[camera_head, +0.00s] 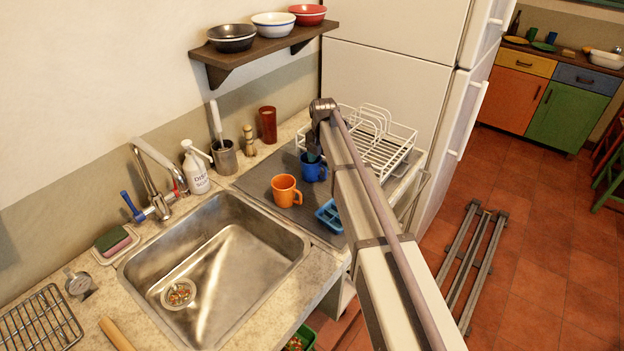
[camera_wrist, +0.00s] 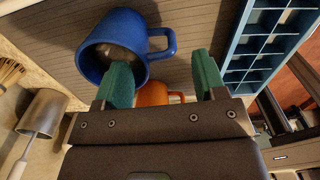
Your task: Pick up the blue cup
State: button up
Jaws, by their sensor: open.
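The blue cup (camera_head: 316,172) stands on the dark grey drying mat, just behind the orange mug (camera_head: 284,191). In the wrist view the blue cup (camera_wrist: 95,52) shows its open mouth, with its handle towards the right. My gripper (camera_wrist: 162,62) is open and empty, with green fingers. Its left finger overlaps the cup's mouth and its right finger is beyond the handle, so the handle lies between them in the picture. I cannot tell whether a finger is inside the cup or touching it. In the head view my gripper (camera_head: 313,153) is at the cup's top, partly hidden by my arm.
A white dish rack (camera_head: 385,150) stands right behind the cup. A blue compartment tray (camera_head: 329,214) lies to the front right. A red tumbler (camera_head: 268,124) and a metal utensil holder (camera_head: 224,158) stand along the wall. The sink (camera_head: 225,250) is at the left. A shelf with bowls (camera_head: 272,25) hangs above.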

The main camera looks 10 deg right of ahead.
aim_at(323, 166)
jog(key=f+b, duration=0.5)
jog(key=shift+d+f, duration=0.2)
jog(key=shift+f, duration=0.05)
jog(key=shift+r, duration=0.2)
jog(key=c, duration=1.1)
jog(key=shift+r, duration=0.1)
jog(key=shift+c, duration=0.2)
notch_tip(323, 166, up, 10)
jog(key=p, duration=1)
